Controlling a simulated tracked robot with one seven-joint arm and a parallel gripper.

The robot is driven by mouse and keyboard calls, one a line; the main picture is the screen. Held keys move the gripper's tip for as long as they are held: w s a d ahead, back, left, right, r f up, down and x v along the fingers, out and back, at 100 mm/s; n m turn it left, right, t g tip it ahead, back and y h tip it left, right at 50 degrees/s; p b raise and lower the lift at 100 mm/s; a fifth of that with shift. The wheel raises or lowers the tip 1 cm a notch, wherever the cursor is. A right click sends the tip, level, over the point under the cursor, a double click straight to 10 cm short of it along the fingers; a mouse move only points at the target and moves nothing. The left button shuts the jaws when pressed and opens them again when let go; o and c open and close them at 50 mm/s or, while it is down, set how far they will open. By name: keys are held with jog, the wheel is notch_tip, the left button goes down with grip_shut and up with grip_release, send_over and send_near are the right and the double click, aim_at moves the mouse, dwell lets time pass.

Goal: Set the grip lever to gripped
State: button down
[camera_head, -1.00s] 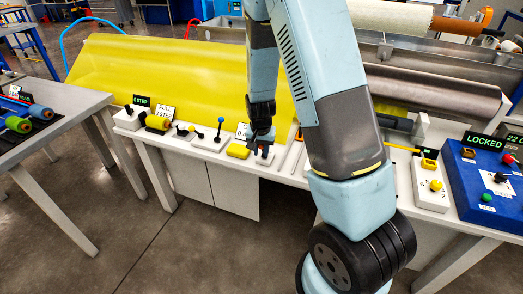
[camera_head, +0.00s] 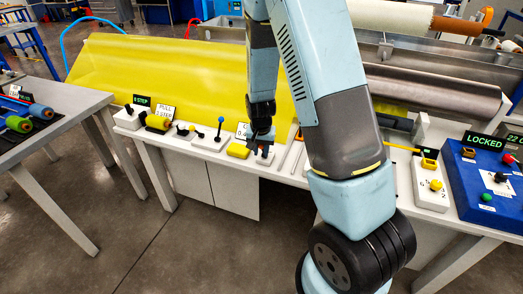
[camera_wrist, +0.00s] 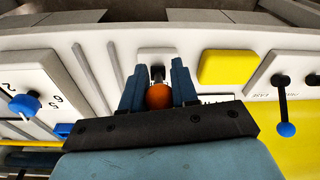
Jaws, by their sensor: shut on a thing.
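My gripper (camera_wrist: 158,92) is shut on a lever with an orange ball knob (camera_wrist: 159,96). The knob sits between the two blue fingers in the wrist view, and its stem meets a small white base (camera_wrist: 155,57). In the head view my gripper (camera_head: 262,146) is low over the front of the bench, right of a yellow block. Any label on the held lever is hidden, so I cannot read its positions. Another lever, with a blue ball knob (camera_head: 220,120), stands on a white plate to the left; it also shows at the right in the wrist view (camera_wrist: 286,130).
The yellow block (camera_head: 238,150) is close beside my gripper. A yellow sheet (camera_head: 170,75) rises behind the controls. Metal rollers (camera_head: 440,88) and a blue panel reading LOCKED (camera_head: 468,180) are on the right. Open floor (camera_head: 190,245) lies in front of the bench.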

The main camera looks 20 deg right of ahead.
jog(key=shift+s, duration=0.1)
jog(key=c, duration=0.9)
grip_release()
jog(key=r, duration=0.4)
jog(key=s+r, duration=0.1)
jog(key=r, duration=0.8)
jog(key=shift+s+a+r, duration=0.25)
jog(key=shift+s+a, duration=0.1)
jog(key=shift+c, duration=0.3)
